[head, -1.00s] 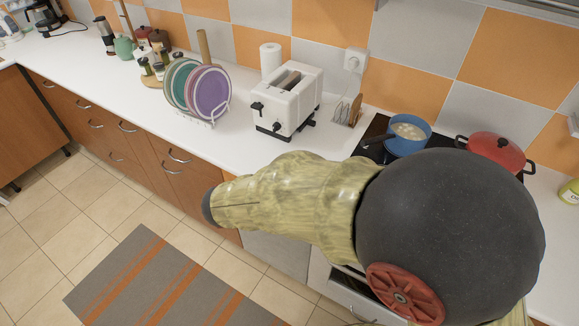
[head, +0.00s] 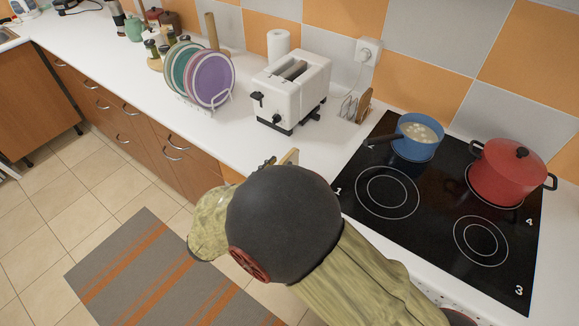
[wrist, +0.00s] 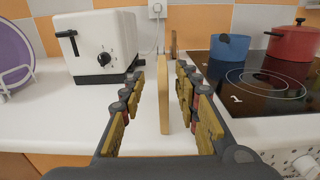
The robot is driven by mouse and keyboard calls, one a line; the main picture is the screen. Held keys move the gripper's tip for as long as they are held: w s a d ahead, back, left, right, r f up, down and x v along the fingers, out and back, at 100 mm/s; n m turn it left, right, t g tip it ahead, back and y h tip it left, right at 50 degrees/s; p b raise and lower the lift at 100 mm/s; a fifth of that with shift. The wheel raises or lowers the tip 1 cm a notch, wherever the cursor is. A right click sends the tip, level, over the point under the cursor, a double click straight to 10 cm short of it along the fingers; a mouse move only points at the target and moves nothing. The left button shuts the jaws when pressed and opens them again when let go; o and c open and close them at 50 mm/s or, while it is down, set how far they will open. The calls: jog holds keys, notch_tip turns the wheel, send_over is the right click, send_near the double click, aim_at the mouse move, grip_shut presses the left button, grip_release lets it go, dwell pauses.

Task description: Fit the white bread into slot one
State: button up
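A pale bread slice with a tan edge (wrist: 163,95) stands upright, edge-on, between the fingers of my gripper (wrist: 160,78) in the wrist view. Gaps show on both sides of it, so the fingers look open around it. In the head view the slice (head: 291,157) shows just beyond my dark wrist, near the counter's front edge; most of the gripper is hidden there. The white toaster (head: 291,90) stands behind it, slots facing up, and at left in the wrist view (wrist: 95,45). Something brownish shows in a slot; I cannot tell what.
A wire rack (head: 350,108) with a brown slice stands right of the toaster. Right of that is a black hob (head: 432,190) with a blue pan (head: 418,150) and a red pot (head: 505,172). A plate rack (head: 228,100) stands left.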

jog(key=x, duration=0.1)
jog(key=b+x, duration=0.1)
jog(key=x, duration=0.1)
jog(key=b+x, duration=0.1)
jog(key=shift+d+f, duration=0.3)
jog(key=shift+d, duration=0.05)
jog(key=shift+w+d+r, duration=0.1)
jog(key=shift+w+d, duration=0.1)
jog(key=shift+w, duration=0.2)
jog(key=c, duration=0.3)
jog(key=c, duration=0.4)
grip_shut()
